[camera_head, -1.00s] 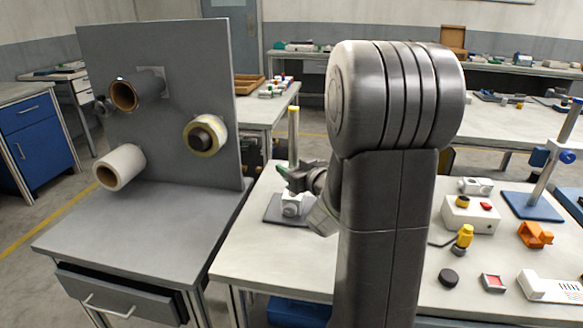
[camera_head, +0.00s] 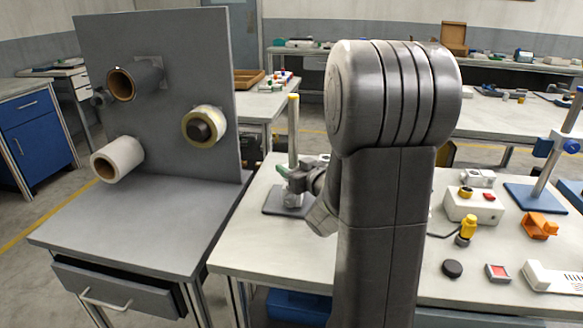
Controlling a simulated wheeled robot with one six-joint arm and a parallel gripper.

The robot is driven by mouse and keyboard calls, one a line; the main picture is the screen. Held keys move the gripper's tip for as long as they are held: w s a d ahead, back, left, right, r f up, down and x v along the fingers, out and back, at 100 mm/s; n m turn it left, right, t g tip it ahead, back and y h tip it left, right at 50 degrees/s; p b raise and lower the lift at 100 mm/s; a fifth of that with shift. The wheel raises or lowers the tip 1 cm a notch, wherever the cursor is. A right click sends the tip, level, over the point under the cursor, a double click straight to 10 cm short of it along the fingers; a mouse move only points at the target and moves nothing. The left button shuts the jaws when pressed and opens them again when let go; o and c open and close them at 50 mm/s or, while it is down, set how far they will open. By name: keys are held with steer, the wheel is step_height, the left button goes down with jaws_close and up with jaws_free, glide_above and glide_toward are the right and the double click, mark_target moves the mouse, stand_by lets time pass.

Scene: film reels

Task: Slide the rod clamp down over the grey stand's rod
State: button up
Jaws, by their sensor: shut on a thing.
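The grey stand's rod (camera_head: 293,130) rises upright with a yellow tip, from a dark grey base (camera_head: 271,205) at the left end of the white bench. My gripper (camera_head: 291,181) is low beside the rod, just above the base, seen small and partly behind my own arm. It is shut on the rod clamp (camera_head: 283,170), of which a small green part shows at the rod's left side. The rest of the clamp is hidden or too small to make out. The rod's upper part stands free above it. I cannot tell whether the clamp encircles the rod.
A grey panel (camera_head: 160,60) with several reels stands left on a grey desk (camera_head: 140,220). Right of my arm are a blue stand (camera_head: 535,195), a white control box (camera_head: 470,207), an orange part (camera_head: 538,226), a yellow-topped piece (camera_head: 467,229) and a black disc (camera_head: 452,269).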

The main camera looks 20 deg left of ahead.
steer(key=shift+f+b, duration=0.65)
steer(key=shift+f, duration=0.3)
steer(key=o, duration=1.2)
steer(key=shift+f, duration=0.1)
steer(key=shift+c, duration=0.2)
steer(key=shift+d, duration=0.1)
steer(key=shift+s+d+r, duration=0.2)
steer(key=shift+d, duration=0.1)
steer(key=p+v, duration=0.2)
steer(key=v, duration=1.1)
steer(key=shift+f, duration=0.1)
